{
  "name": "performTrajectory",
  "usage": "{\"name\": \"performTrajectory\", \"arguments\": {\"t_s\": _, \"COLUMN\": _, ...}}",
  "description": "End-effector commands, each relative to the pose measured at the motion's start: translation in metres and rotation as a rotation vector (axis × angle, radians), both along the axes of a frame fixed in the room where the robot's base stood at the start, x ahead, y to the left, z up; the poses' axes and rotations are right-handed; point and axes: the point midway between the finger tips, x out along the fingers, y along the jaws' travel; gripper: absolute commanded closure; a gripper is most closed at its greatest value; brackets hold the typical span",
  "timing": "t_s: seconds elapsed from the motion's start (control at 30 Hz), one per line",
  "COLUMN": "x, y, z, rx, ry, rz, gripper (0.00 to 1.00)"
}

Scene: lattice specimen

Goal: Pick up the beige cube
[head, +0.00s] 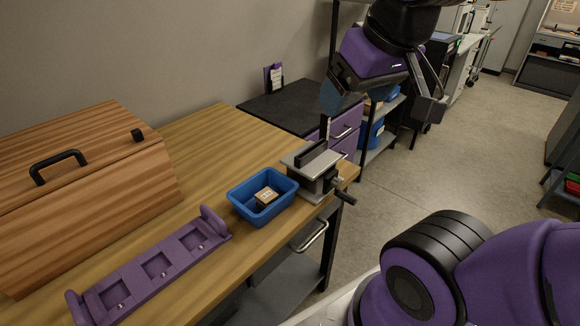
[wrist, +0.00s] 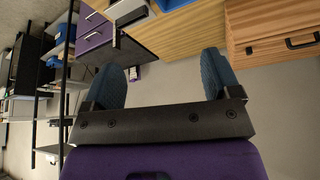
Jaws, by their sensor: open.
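The beige cube (head: 267,194) lies inside a blue open bin (head: 242,210) on the wooden workbench in the head view. It looks beige on top with darker sides. My gripper (head: 368,112) hangs in the air to the upper right of the bin, well apart from the cube. In the wrist view my gripper (wrist: 168,78) shows two blue fingers spread wide with nothing between them. The cube does not show in the wrist view.
A grey vise (head: 313,173) stands right of the bin at the bench edge. A purple tray with square recesses (head: 137,289) lies in front left. A large wooden box (head: 90,205) fills the bench's left. A dark-topped purple cabinet (head: 287,112) stands behind.

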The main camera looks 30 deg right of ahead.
Motion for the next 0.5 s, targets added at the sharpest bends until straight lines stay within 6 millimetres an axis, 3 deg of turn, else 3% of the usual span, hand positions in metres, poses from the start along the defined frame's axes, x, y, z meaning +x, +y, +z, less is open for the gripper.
{"name": "performTrajectory", "arguments": {"t_s": 0.27, "x": 0.056, "y": 0.006, "z": -0.021, "rx": -0.005, "ry": 0.087, "rz": 0.046, "gripper": 0.17}}
{"name": "performTrajectory", "arguments": {"t_s": 0.5, "x": 0.110, "y": 0.013, "z": -0.056, "rx": -0.014, "ry": 0.167, "rz": 0.093, "gripper": 0.17}}
